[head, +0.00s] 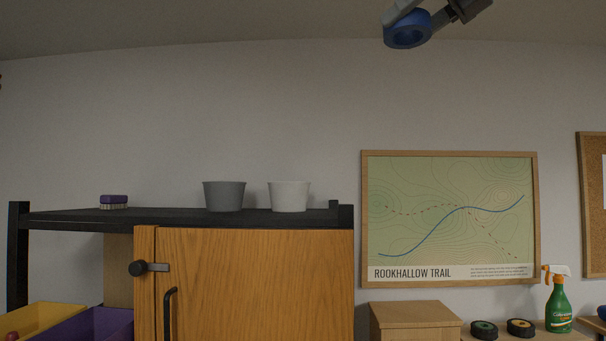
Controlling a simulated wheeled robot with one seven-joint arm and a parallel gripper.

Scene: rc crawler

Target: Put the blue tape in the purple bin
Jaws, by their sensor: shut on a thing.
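The blue tape (408,31) is a blue roll held high at the top of the head view, against the wall near the ceiling. My gripper (416,14) is shut on it; the top of the gripper is cut off by the frame edge. The purple bin (95,325) is at the bottom left, only its upper part in view, and its inside is mostly hidden. The tape is far to the right of the bin in the picture and much higher.
A black shelf (160,219) holds a purple brush (114,202), a grey pot (224,196) and a white pot (289,196). A wooden cabinet door (255,280) stands right of the bin. A yellow bin (40,318) sits beside it. A spray bottle (559,305) stands right.

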